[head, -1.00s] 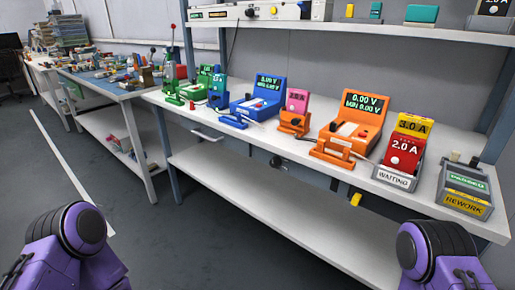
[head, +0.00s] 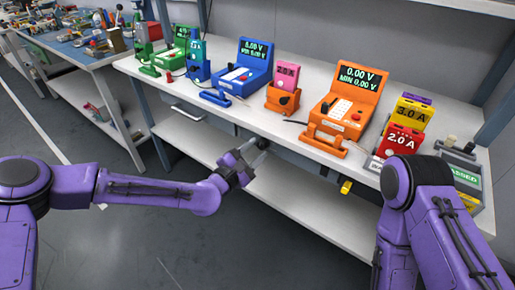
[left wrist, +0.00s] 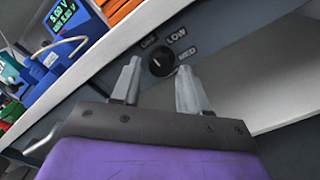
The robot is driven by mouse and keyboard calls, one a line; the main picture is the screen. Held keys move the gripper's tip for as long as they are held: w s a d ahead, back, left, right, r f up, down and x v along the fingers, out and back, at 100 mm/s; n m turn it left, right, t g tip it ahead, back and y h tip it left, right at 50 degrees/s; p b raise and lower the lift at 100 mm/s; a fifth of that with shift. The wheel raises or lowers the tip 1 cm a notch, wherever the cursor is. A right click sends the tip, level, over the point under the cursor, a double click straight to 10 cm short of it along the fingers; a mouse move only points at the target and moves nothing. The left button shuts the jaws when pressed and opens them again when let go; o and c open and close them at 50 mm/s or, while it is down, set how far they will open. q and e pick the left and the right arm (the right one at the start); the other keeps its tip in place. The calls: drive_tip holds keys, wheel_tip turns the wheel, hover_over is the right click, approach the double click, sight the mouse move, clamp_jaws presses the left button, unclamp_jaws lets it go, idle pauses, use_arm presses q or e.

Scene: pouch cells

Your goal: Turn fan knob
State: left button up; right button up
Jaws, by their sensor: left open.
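The fan knob (left wrist: 162,62) is a round black dial with a pale pointer mark, below the bench edge. It shows in the left wrist view with LOW and MED printed around it and another label at its left that I cannot read surely. My left gripper (left wrist: 159,84) is open, its two grey fingers on either side of the knob in that view; I cannot tell whether they touch it. In the head view my left gripper (head: 262,150) is in front of the bench's underside and hides the knob. My right gripper is not in view.
The bench (head: 300,143) has a white top edge just above my left gripper, with a lower shelf (head: 300,205) beneath. Blue (head: 240,70) and orange (head: 346,105) meters stand on top. A yellow part (head: 346,187) hangs under the edge. Grey floor lies in front.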

use_arm(q)
drive_tip(key=shift+w+d, duration=0.5)
drive_tip(key=c, duration=0.8)
drive_tip(key=shift+o, duration=0.2)
